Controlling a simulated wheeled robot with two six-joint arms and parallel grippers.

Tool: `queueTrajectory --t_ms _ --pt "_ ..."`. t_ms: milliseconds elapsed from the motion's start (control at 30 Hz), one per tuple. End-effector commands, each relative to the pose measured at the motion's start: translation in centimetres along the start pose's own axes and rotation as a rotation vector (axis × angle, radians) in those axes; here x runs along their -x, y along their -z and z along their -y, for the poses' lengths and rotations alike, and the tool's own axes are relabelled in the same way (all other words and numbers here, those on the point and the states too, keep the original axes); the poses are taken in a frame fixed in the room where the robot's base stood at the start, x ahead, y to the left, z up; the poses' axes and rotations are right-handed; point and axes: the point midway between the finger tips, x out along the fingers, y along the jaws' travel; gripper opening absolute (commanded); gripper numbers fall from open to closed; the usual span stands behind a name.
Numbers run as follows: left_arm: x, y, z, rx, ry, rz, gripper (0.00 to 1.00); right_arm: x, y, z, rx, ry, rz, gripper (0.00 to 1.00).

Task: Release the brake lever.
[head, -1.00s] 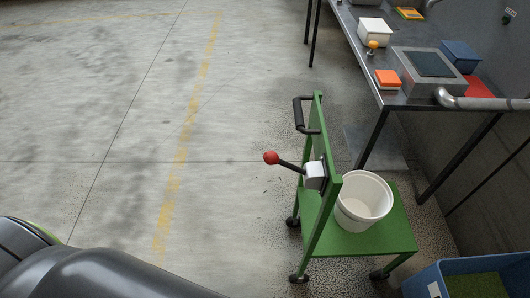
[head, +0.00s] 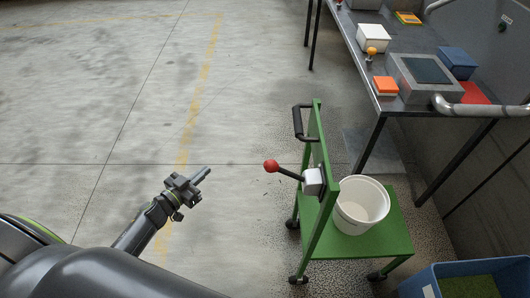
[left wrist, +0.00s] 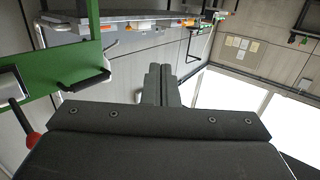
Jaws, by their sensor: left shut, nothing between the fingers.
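The brake lever (head: 284,171) has a red ball knob and a dark rod that slants down to a white box on the side of the green cart (head: 372,240). My left gripper (head: 204,173) is shut and empty, to the left of the red knob and apart from it. In the left wrist view the shut fingers (left wrist: 160,84) point away from the camera, and the red knob of the lever (left wrist: 33,140) shows at the lower left. My right gripper is not in view.
A white bucket (head: 361,205) stands on the cart, which has a black handle (head: 298,121). A metal table (head: 399,101) with boxes stands behind at the right. A blue bin (head: 440,272) is at the lower right. The floor at left is clear.

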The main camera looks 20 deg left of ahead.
Motion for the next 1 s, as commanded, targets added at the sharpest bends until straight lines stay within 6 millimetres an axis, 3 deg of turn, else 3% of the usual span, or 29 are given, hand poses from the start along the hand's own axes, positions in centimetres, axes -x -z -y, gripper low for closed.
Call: queueTrajectory --t_ms 33,100,200,300,433,600,1000 --pt "-1.1 5.2 -1.1 -0.026 -0.111 -0.082 0.00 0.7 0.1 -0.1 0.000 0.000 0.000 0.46" --pt "-1.6 11.0 -3.5 -0.053 -0.280 -0.163 0.00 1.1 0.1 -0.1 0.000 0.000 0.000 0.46" --pt "-1.0 17.5 -7.4 -0.099 -0.525 -0.213 0.00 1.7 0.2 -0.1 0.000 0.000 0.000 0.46" --pt "0.5 21.5 -10.9 -0.153 -0.733 -0.196 0.00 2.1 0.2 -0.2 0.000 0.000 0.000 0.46" --pt "2.5 24.0 -13.8 -0.211 -0.906 -0.134 0.00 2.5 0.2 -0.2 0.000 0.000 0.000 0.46" --pt "3.7 24.7 -15.2 -0.243 -0.989 -0.082 0.00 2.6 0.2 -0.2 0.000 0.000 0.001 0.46" --pt "1.5 24.8 -18.5 -0.238 -0.990 -0.085 0.00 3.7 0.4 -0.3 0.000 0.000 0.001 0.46"
